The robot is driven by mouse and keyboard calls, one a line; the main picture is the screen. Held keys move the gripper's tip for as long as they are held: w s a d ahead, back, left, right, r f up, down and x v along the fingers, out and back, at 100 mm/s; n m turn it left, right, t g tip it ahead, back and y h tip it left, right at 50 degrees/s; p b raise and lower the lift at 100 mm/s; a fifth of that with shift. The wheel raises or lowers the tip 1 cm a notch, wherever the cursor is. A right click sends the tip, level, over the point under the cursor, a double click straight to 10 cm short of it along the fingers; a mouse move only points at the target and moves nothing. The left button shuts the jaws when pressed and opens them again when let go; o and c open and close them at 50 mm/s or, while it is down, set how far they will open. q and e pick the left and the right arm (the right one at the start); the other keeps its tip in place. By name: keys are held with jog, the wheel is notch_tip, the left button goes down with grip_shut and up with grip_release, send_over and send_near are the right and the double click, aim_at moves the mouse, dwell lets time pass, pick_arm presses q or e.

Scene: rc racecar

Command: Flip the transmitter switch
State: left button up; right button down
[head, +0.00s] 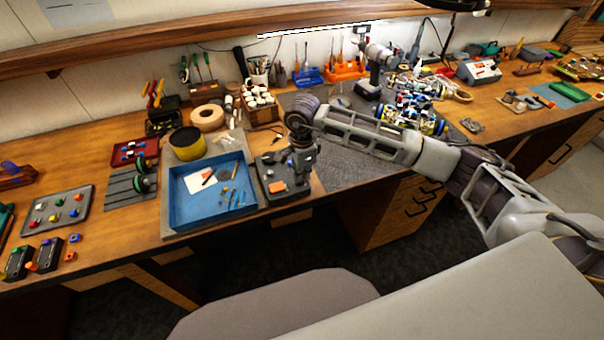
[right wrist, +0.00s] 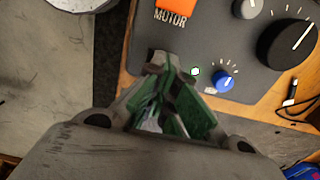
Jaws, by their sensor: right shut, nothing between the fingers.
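The transmitter (head: 268,165) is a dark box near the bench's front edge, right of the blue tray. Its orange switch (head: 277,187) shows on the top face. In the right wrist view the orange switch (right wrist: 177,10), above the word MOTOR, is cut by the top edge. My right gripper (head: 301,176) points down over the right part of the transmitter, close to the switch. In its wrist view the green-padded fingers (right wrist: 160,68) are together and empty, just below the MOTOR label. Whether the tips touch the panel cannot be told. My left gripper is not in view.
A blue tray (head: 185,222) stands left of the transmitter. A grey mat (head: 345,172) lies to the right, with a racecar (head: 412,118) and drill (head: 376,66) behind.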

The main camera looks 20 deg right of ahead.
jog(key=shift+s+f, duration=0.15)
jog(key=shift+s, duration=0.65)
jog(key=shift+r, duration=0.2)
jog(key=shift+d+r, duration=0.1)
jog(key=shift+r, duration=0.55)
jog(key=r, duration=0.1)
jog(key=r+p, duration=0.1)
jog(key=shift+s+r, duration=0.35)
jog(key=shift+r, duration=0.05)
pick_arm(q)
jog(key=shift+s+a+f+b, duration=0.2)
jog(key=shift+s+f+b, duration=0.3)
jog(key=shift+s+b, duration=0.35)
pick_arm(e)
notch_tip(320, 180, up, 10)
jog(key=s, duration=0.2)
jog(key=shift+f, duration=0.25)
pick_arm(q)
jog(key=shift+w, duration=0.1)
